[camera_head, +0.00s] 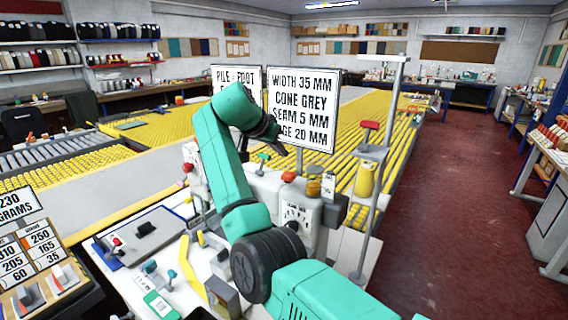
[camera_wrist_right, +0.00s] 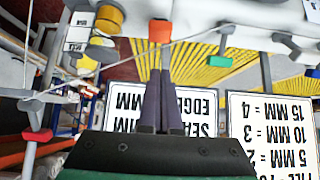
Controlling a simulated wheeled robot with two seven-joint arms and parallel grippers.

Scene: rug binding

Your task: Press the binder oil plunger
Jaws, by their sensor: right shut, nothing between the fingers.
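The white binding machine (camera_head: 300,212) stands mid-view in the head view, with a red cap (camera_head: 289,176) and an amber cup (camera_head: 314,187) on top. Which part is the oil plunger is not labelled; the red cap looks like a push knob. My right gripper (camera_head: 277,141) is above the machine, its fingers shut and empty, pointing down towards the red cap. In the right wrist view, the fingers (camera_wrist_right: 160,74) line up with the red cap (camera_wrist_right: 160,31), with the amber cup (camera_wrist_right: 108,19) beside it. Whether the fingertips touch the cap cannot be told. My left gripper is not seen.
Two sign boards (camera_head: 302,106) stand right behind my right gripper. A post with a red-topped lever (camera_head: 370,125) and a yellow cone (camera_head: 364,178) stand to the right. Small tools and a grey plate (camera_head: 146,236) lie on the left of the bench. The red floor (camera_head: 460,210) is clear.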

